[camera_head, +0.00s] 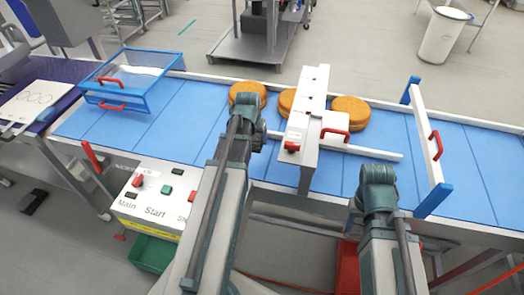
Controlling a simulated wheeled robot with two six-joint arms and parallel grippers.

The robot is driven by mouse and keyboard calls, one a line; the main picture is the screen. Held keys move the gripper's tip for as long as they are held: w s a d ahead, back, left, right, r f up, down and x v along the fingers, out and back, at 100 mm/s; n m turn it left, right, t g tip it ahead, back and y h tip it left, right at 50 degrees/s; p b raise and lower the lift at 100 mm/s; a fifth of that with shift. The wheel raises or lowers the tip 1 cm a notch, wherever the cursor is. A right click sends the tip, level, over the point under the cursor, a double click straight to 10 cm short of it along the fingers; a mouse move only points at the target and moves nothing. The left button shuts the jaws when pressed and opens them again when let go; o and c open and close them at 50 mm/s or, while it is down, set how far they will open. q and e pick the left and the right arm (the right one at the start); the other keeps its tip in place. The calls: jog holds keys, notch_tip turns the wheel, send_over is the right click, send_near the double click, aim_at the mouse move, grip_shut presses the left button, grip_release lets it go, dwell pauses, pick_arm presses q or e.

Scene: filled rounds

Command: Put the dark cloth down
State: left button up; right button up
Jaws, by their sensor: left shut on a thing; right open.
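I cannot make out a dark cloth anywhere in the head view. No fingers show on either arm, so neither gripper nor anything held can be seen. Several orange-brown rounds (352,112) lie on the belt, partly behind a white upright unit (305,105) with red handles.
A blue-framed tray (130,82) with red handles sits at the belt's left. A control box (150,200) marked Start stands at the near left, above a green bin (152,253). A white gate (427,135) with blue ends spans the belt at right.

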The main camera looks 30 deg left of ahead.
aim_at(253, 145)
pick_arm(q)
jog(key=shift+r, duration=0.1)
notch_tip(253, 145, down, 10)
jog(key=b, duration=1)
jog(key=shift+f, duration=0.2)
jog(key=o, duration=1.2)
jog(key=shift+o, duration=0.2)
jog(key=shift+r, duration=0.15)
jog(key=p+v, duration=1.1)
jog(key=v, duration=0.1)
jog(key=shift+s+r+p, duration=0.1)
jog(key=shift+p, duration=0.2)
